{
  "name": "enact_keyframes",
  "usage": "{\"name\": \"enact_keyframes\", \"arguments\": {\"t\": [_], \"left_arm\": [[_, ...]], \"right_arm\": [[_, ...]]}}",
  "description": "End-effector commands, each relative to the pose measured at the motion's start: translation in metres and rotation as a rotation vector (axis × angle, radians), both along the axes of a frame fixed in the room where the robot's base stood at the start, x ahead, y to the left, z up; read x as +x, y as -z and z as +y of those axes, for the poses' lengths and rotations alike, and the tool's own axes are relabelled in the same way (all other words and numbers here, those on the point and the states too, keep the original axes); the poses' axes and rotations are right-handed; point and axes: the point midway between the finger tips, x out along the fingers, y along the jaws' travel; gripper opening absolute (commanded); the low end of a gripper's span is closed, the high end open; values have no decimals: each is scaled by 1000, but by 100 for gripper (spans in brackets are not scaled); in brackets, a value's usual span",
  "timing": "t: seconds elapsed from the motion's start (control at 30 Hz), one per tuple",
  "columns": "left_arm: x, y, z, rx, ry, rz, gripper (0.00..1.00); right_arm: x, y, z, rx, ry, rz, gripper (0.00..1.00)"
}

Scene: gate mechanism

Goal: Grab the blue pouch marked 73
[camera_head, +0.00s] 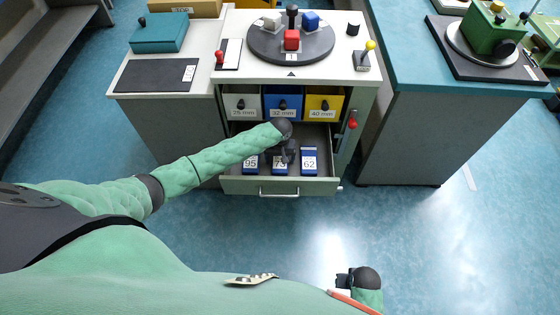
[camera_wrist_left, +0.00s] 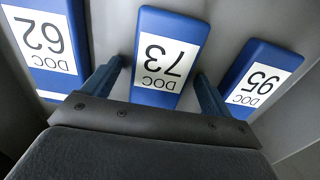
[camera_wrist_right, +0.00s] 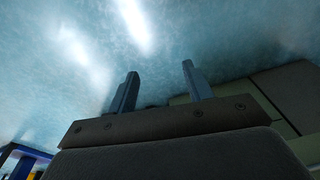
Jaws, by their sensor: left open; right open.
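The blue pouch marked 73 (camera_head: 279,168) lies in the open drawer (camera_head: 318,186), between the pouch marked 95 (camera_head: 250,163) and the pouch marked 62 (camera_head: 309,160). In the left wrist view the 73 pouch (camera_wrist_left: 166,58) sits between the two fingers of my left gripper (camera_wrist_left: 160,82). That gripper (camera_head: 281,155) is open, with one finger on each side of the pouch and visible gaps to it. In the head view it covers the pouch's far part. My right gripper (camera_wrist_right: 158,85) is open and empty over the floor, away from the drawer; it also shows in the head view (camera_head: 343,281).
Three bins marked 25 mm (camera_head: 242,105), 32 mm (camera_head: 283,105) and 40 mm (camera_head: 324,105) stand above the drawer. A dark turntable (camera_head: 262,50) with coloured blocks is on top. A red-knobbed lever (camera_head: 352,123) is at the right. Open floor lies in front.

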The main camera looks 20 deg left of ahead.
Motion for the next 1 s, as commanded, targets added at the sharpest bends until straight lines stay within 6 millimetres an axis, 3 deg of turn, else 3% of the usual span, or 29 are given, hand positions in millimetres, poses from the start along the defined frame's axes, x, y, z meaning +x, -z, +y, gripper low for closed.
{"name": "enact_keyframes", "arguments": {"t": [0.2,0.47,0.87,1.0], "left_arm": [[0,0,0,0,0,0,85],[0,0,0,0,0,0,36],[0,-4,0,0,0,0,35],[0,-11,0,0,0,0,35]], "right_arm": [[0,-1,0,0,0,1,51],[0,-1,1,1,0,0,51],[0,-2,1,2,1,-5,51],[-5,27,-6,-9,-2,0,51]]}}
